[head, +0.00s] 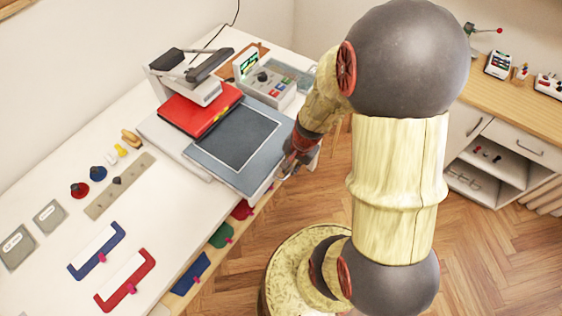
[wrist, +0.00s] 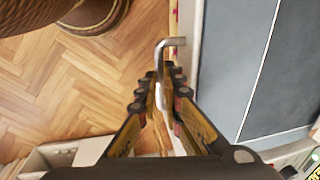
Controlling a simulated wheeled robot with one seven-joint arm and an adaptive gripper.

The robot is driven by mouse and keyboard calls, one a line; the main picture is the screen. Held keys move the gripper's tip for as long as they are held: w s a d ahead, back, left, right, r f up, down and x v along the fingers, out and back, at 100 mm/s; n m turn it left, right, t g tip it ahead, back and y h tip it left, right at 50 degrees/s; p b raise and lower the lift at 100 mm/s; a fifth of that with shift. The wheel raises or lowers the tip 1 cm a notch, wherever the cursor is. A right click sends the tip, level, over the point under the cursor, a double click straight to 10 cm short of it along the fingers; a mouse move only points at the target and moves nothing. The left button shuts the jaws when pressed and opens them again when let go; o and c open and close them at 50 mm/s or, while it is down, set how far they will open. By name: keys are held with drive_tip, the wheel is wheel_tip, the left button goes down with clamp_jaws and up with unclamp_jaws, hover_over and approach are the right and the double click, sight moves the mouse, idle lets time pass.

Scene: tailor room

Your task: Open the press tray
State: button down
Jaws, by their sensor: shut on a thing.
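The press tray (head: 225,177) is a flat grey-blue slab with a dark pad on top. It lies in front of the red press (head: 198,110) on the white bench, with its outer edge near the bench's front edge. In the wrist view the tray (wrist: 215,75) fills the right side. A bent metal handle (wrist: 162,50) stands out from its side. My gripper (head: 287,168) is at the tray's outer edge. In the wrist view my gripper (wrist: 164,78) is shut on the handle, and the fingers hide part of it.
A grey control box (head: 265,85) with a green display stands right of the press. Red and blue knobs (head: 80,189) and several handled tools lie on the bench at the left. Coloured pieces hang along the bench front. Wooden floor (head: 325,205) is open beside the bench.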

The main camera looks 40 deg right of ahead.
drive_tip(key=s, duration=0.1)
drive_tip(key=s+d, duration=0.1)
drive_tip(key=s, duration=0.2)
drive_tip(key=shift+s+d, duration=0.3)
drive_tip(key=c, duration=2)
unclamp_jaws()
drive_tip(key=shift+o, duration=0.4)
drive_tip(key=shift+w, duration=0.1)
wheel_tip(320, 180, up, 12)
drive_tip(key=s, duration=0.2)
drive_tip(key=shift+d, duration=0.4)
drive_tip(key=shift+f, duration=0.15)
